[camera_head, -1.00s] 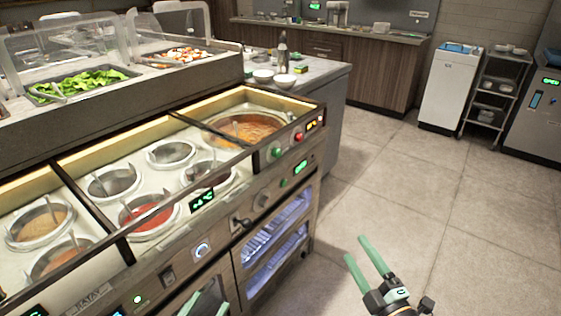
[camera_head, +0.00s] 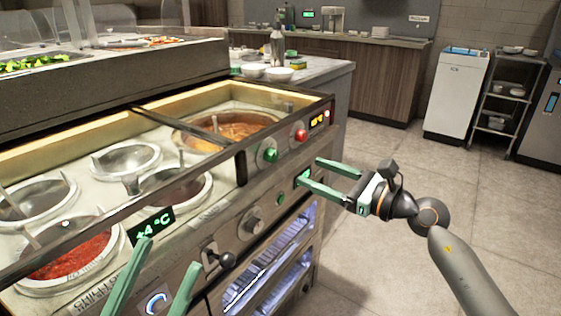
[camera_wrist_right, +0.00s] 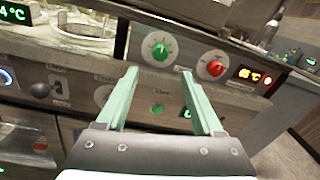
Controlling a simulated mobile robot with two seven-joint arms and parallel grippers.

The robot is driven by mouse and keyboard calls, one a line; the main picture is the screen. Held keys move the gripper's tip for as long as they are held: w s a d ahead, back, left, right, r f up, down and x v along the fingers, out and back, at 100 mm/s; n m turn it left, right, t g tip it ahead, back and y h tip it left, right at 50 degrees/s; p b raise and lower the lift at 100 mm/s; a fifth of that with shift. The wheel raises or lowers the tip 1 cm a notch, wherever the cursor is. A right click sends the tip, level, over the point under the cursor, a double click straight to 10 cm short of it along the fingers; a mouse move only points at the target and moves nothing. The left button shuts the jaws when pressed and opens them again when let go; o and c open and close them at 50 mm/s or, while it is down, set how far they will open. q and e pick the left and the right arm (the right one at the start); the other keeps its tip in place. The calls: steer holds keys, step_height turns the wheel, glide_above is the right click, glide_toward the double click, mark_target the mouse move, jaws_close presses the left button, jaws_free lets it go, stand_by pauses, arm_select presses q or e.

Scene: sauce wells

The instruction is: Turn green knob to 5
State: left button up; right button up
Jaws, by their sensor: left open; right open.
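The green knob (camera_head: 270,155) is on the upper front panel of the counter, left of a red knob (camera_head: 301,135). In the right wrist view the green knob (camera_wrist_right: 160,52) has a dial of marks around it; its setting is too small to read. My right gripper (camera_head: 318,174) is open and empty, at the front panel, a little below and right of the green knob. In the right wrist view its fingertips (camera_wrist_right: 160,72) are apart, with the green knob seen just beyond and between them. My left gripper (camera_head: 165,268) is open and empty at the lower left, before the counter front.
A smaller green button (camera_head: 281,199) and a grey knob (camera_head: 251,222) are lower on the panel. A black-handled lever (camera_head: 222,260) projects further left. The sauce wells (camera_head: 125,160) lie behind the front rail. Open floor (camera_head: 400,160) is on the right.

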mark_target(275, 157)
steer(key=b+x, duration=0.2)
steer(key=x, duration=0.8)
steer(key=shift+d, duration=0.1)
jaws_close()
